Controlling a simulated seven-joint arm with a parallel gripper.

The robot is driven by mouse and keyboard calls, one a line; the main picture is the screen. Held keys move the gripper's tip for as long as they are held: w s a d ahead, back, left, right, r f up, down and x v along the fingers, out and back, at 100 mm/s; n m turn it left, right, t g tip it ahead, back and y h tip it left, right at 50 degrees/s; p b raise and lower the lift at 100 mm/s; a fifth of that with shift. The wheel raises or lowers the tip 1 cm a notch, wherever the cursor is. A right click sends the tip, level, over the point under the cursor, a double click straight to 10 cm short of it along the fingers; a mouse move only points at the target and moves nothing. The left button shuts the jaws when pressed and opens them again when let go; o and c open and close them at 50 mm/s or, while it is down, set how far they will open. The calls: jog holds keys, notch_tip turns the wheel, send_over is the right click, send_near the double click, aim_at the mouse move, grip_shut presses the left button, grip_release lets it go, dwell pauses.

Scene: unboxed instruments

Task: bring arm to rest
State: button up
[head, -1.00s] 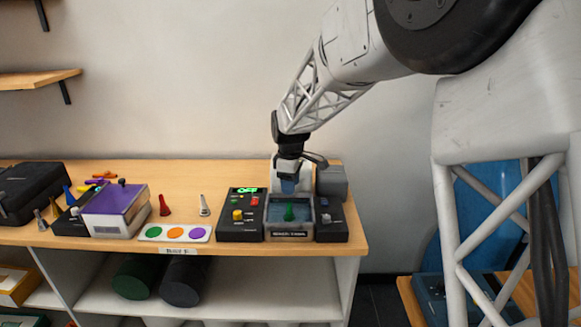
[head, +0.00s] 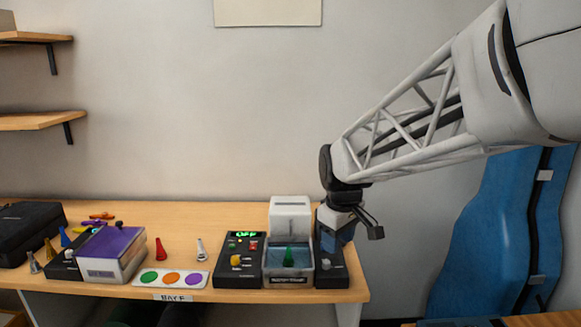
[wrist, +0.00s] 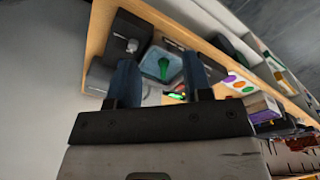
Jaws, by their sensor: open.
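My gripper (head: 350,232) is at the right end of the wooden bench in the head view, in front of or above a dark box there. In the wrist view my gripper (wrist: 160,85) shows two blue fingers set apart, with nothing held between them. Past the fingers, a green cone-shaped piece (wrist: 163,68) sits in a clear tray. The same green piece (head: 289,256) stands upright in the tray with blue inside (head: 290,281) in the head view. My gripper is to the right of the tray and apart from it.
A black control box (head: 237,276) with a green lit display reading OFF stands left of the tray. A card with colored dots (head: 172,279), a purple-topped box (head: 112,245) and several small cones are further left. A blue case (head: 497,240) stands at right.

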jog(key=s+d+f+m, duration=0.1)
jog(key=s+d+m, duration=0.3)
jog(key=s, duration=0.8)
jog(key=s+d+m+t, duration=0.1)
jog(key=s+d+m, duration=0.3)
jog(key=s, duration=0.9)
jog(key=shift+s+f+m, duration=0.3)
jog(key=shift+f, duration=0.1)
dwell(0.6)
